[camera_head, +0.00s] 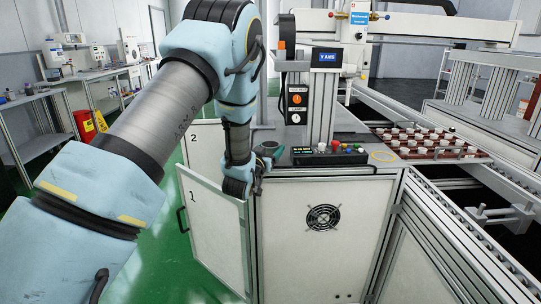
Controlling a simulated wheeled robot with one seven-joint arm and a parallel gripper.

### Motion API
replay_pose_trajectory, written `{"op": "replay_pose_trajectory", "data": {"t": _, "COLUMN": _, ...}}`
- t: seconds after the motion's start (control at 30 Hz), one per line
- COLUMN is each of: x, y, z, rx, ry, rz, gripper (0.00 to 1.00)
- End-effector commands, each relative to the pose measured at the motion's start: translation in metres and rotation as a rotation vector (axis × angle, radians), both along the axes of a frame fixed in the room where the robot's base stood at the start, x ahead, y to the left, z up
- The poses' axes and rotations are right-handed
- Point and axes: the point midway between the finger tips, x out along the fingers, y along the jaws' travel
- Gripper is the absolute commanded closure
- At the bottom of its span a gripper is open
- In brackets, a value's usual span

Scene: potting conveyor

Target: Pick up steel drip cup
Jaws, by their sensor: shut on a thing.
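A small, dark grey cup with a round rim, the steel drip cup (269,148), shows at the left corner of the white machine cabinet's top. My gripper (260,167) is at the cup, just left of and below its rim. The gripper is shut on the cup. My arm comes in from the lower left and bends down to it. The fingers are small and dark here, and the cup's lower part is hidden. I cannot tell whether the cup touches the cabinet top.
A control panel (329,155) with coloured buttons and a post with a switch box (297,104) stand close right of the cup. A tray of small parts (430,142) is at the back right. Cabinet door 1 (213,228) stands open below.

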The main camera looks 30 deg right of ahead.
Motion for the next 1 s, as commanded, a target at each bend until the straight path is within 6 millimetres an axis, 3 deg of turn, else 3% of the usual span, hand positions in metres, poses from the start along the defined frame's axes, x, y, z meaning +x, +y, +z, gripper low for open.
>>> {"op": "replay_pose_trajectory", "data": {"t": 0.27, "x": 0.000, "y": 0.000, "z": 0.000, "rx": -0.001, "ry": -0.001, "rz": 0.000, "gripper": 0.85}}
{"op": "replay_pose_trajectory", "data": {"t": 0.67, "x": 0.000, "y": 0.000, "z": 0.011, "rx": -0.003, "ry": -0.003, "rz": 0.000, "gripper": 0.85}}
{"op": "replay_pose_trajectory", "data": {"t": 1.0, "x": 0.000, "y": 0.000, "z": 0.067, "rx": -0.005, "ry": -0.003, "rz": 0.000, "gripper": 0.85}}
